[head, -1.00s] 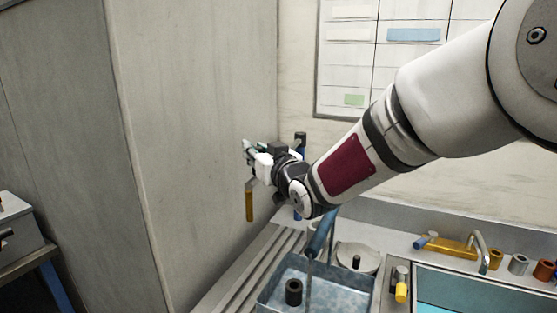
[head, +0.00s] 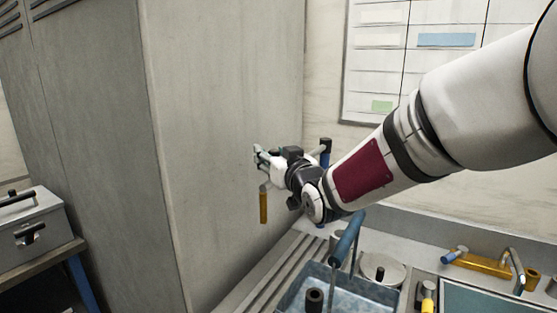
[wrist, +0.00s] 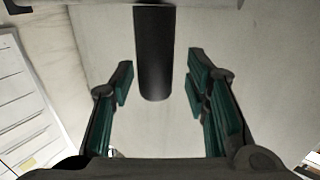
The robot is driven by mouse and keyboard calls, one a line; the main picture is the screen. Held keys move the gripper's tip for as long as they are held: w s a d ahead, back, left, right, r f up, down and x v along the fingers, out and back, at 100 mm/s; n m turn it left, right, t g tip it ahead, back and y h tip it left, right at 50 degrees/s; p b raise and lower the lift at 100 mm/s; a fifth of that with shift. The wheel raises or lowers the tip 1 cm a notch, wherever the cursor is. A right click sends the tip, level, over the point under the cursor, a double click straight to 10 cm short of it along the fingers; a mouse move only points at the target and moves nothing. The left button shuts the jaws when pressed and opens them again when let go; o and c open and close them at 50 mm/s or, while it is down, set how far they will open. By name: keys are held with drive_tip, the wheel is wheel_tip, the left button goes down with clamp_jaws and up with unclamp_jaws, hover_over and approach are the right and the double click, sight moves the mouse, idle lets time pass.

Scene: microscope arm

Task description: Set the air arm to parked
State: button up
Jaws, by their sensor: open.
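In the head view, a post with a blue body and black top (head: 325,147) stands behind my wrist. An amber hanging piece (head: 263,206) on a short grey bracket shows just below my fingers. These look like parts of the air arm, but my gripper hides how they join. My gripper (head: 259,156) is open, level, in front of the grey cabinet side. In the wrist view, a dark round-ended cylinder (wrist: 155,55) lies between my open green-padded fingers (wrist: 160,66), with a gap on both sides. I cannot tell whether it is part of the air arm.
A tall grey cabinet (head: 220,130) stands close on the left. Below are a blue tray (head: 290,297) with a blue-handled tool (head: 346,238), a round pale dish (head: 392,270) and an amber fitting (head: 478,262). A grey metal box (head: 35,235) stands far left.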

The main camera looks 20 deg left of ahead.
drive_tip(key=v, duration=1.1)
drive_tip(key=shift+s+d, duration=0.2)
drive_tip(key=shift+s, duration=0.05)
drive_tip(key=shift+r, duration=0.1)
drive_tip(key=s+d+m+g+h, duration=0.15)
drive_tip(key=d+h, duration=0.35)
drive_tip(key=d, duration=0.7)
drive_tip(key=s+d+m+h, duration=0.2)
drive_tip(key=d+m+h, duration=0.15)
drive_tip(key=d, duration=0.85)
drive_tip(key=s+d+f+m+g+h, duration=0.2)
drive_tip(key=s+d, duration=0.4)
drive_tip(key=s, duration=0.4)
drive_tip(key=s+d+f+m+g+h, duration=0.2)
drive_tip(key=s+d+f+g, duration=0.1)
drive_tip(key=s+d, duration=0.4)
drive_tip(key=s, duration=0.3)
drive_tip(key=shift+d+f, duration=0.3)
drive_tip(key=shift+f, duration=0.1)
drive_tip(key=shift+g+h, duration=0.25)
